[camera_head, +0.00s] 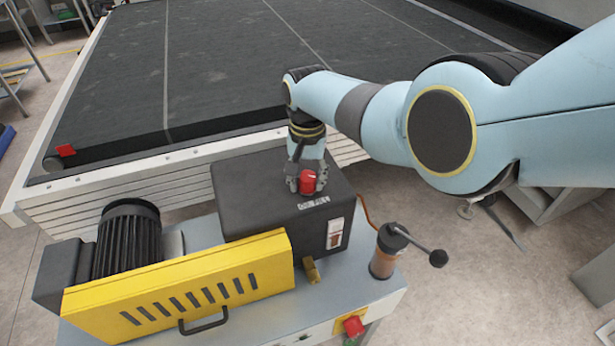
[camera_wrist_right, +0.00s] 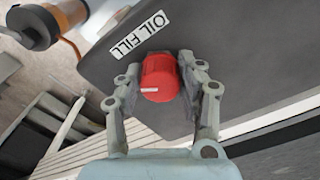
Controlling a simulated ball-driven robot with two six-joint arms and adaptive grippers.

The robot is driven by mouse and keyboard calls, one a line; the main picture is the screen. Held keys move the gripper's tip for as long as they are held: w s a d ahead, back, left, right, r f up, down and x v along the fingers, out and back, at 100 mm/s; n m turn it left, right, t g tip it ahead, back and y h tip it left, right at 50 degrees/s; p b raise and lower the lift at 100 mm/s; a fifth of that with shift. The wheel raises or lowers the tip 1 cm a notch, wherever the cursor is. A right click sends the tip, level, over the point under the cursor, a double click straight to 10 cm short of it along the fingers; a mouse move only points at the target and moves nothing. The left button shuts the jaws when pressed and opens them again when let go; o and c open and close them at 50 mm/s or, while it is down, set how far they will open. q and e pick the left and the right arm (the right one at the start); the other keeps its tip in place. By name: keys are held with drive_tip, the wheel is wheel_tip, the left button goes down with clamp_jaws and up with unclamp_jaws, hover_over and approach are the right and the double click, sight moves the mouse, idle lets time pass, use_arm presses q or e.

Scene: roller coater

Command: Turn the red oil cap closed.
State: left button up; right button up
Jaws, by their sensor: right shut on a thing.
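The red oil cap (camera_head: 307,181) sits on top of the dark gearbox (camera_head: 250,190), just behind the "OIL FILL" label (camera_head: 314,202). My right gripper (camera_head: 305,183) reaches down from above and is shut on the cap. In the right wrist view the red cap (camera_wrist_right: 159,77) lies between the two fingers of the right gripper (camera_wrist_right: 160,85), with a white mark on its face. The label (camera_wrist_right: 140,28) shows beside it there. Whether the cap is fully seated cannot be told. My left gripper is not in view.
A yellow belt guard (camera_head: 180,290) and a ribbed motor (camera_head: 127,238) stand left of the gearbox. A lubricator with a black-knobbed crank (camera_head: 385,262) stands to its right. A red button (camera_head: 353,325) is on the front. The wide dark conveyor bed (camera_head: 200,70) lies behind.

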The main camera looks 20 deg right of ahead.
sight(307, 176)
drive_tip(key=m, duration=0.5)
drive_tip(key=shift+m, duration=0.3)
drive_tip(key=m, duration=0.5)
drive_tip(key=shift+w+m, duration=0.1)
drive_tip(key=shift+m, duration=0.2)
drive_tip(key=o, duration=1.2)
drive_tip(key=shift+c, duration=0.2)
wheel_tip(307, 176, up, 12)
